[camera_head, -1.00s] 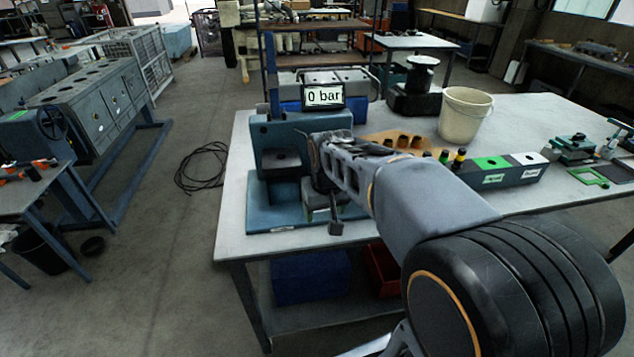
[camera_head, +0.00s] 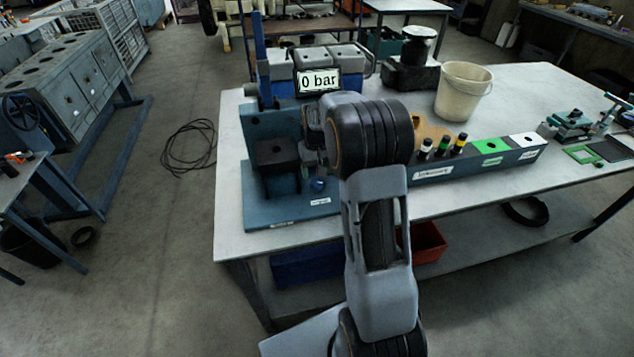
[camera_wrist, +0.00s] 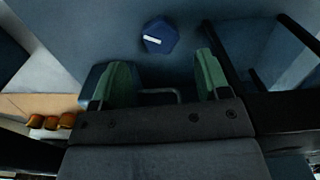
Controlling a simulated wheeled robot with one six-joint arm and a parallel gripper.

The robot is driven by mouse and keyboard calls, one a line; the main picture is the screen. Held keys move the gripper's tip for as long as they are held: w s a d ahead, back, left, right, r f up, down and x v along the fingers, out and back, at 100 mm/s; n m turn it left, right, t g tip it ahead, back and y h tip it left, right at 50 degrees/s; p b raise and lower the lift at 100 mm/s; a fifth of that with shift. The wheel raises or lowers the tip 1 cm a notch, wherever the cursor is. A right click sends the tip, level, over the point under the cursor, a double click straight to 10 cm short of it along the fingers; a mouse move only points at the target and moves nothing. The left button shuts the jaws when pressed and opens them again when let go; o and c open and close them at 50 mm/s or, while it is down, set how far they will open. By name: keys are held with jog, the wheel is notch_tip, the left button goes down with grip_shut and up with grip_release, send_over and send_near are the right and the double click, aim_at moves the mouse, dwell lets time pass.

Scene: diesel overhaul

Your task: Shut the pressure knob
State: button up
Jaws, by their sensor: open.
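A dark blue hexagonal knob (camera_wrist: 159,36) with a white mark shows in the wrist view, on a blue-grey surface just beyond my fingertips. My gripper (camera_wrist: 160,78) is open, with its two green-padded fingers apart and the knob ahead of the gap, not between the pads. A bent metal bar shows between the fingers. In the head view, the blue test stand (camera_head: 270,122) stands on the bench, with a display (camera_head: 318,81) reading 0 bar. My arm hides part of the stand and most of my gripper. A small blue round part (camera_head: 318,184) shows low on the stand.
Right of the stand, a labelled block (camera_head: 470,163) holds several small coloured-top parts. A white bucket (camera_head: 464,92) and a black device (camera_head: 412,78) stand behind it. The bench (camera_head: 228,165) has bare room at its left edge. A cable (camera_head: 190,147) lies on the floor.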

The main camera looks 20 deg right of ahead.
aim_at(317, 182)
notch_tip(317, 182, down, 7)
jog(key=shift+r+p, duration=0.15)
jog(key=shift+p, duration=0.25)
jog(key=shift+c, duration=0.3)
jog(key=c, duration=0.8)
jog(key=shift+m+b, duration=0.7)
jog(key=shift+m, duration=0.4)
jog(key=shift+c, duration=0.2)
jog(key=shift+m+b, duration=0.3)
jog(key=shift+m, duration=0.8)
jog(key=o, duration=0.9)
